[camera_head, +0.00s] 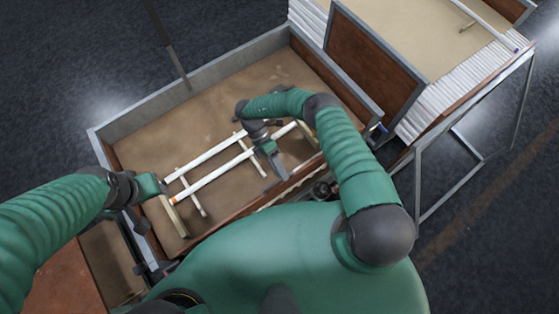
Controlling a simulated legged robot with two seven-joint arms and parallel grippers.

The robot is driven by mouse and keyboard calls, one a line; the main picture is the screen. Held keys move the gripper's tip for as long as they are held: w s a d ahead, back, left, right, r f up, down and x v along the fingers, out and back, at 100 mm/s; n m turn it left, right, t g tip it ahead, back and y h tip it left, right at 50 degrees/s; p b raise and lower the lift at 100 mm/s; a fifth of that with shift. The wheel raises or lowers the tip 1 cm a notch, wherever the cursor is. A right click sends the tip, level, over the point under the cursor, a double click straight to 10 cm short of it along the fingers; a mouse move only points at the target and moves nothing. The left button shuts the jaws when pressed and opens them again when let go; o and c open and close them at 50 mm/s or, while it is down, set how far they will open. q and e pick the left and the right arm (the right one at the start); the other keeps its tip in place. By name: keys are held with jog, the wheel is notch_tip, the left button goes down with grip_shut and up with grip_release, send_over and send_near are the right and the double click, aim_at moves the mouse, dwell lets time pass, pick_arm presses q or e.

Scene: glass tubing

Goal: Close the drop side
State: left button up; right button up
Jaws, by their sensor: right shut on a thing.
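The drop side (236,221) appears to be the long brown near wall of the box, with a grey metal rim. My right gripper (279,170) reaches down over the white tubes to the rim and is shut there; the exact contact is partly hidden by the gripper. The box floor (190,130) is sandy brown. My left gripper (158,187) is at the box's left end, near a pale wooden bar; its fingers are too small and hidden to read.
White tubes (216,153) lie over pale crossbars inside the box. A brown panel (372,62) with a grey frame stands upright at the right. Beyond it is a table (400,30) with stacked white tubes (440,102). The dark floor (60,60) at the far left is clear.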

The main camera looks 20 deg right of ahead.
jog(key=shift+w, duration=0.2)
dwell(0.6)
jog(key=b+v, duration=0.5)
jog(key=v, duration=0.7)
jog(key=shift+b, duration=0.35)
